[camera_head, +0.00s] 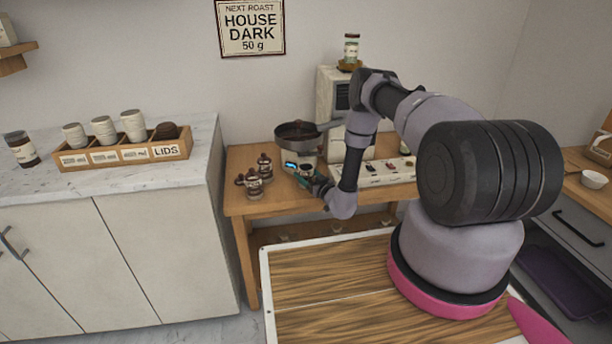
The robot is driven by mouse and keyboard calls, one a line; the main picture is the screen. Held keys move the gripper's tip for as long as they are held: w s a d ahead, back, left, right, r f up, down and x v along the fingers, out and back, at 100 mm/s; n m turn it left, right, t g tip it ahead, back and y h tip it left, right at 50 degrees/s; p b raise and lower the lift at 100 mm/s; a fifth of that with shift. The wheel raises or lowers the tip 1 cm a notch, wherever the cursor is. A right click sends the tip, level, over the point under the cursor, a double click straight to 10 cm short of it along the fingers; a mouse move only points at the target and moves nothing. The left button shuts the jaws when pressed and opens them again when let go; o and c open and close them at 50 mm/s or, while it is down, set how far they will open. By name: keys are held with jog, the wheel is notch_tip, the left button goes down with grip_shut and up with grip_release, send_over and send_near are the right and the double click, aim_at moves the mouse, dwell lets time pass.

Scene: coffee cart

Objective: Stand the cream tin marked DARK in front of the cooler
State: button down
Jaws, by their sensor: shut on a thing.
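My gripper (304,174) is at the front of the wooden table, below the round dark pan of the cooler (297,131). It is shut on a small dark-topped tin (308,170), mostly hidden by the fingers. Two cream tins with dark lids and brown bands, one further back (265,166) and one nearer (253,184), stand to the left of my gripper. Their labels are too small to read, so I cannot tell which tin is marked DARK. The held tin's marking and whether it touches the table are also unclear.
A pale machine (328,100) with a jar (351,48) on top stands behind my arm. A white panel (373,172) with small items lies right of my gripper. The left counter (100,182) holds a LIDS box (120,153) and a dark jar (22,149).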

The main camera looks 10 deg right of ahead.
jog(key=shift+f, duration=0.1)
grip_release()
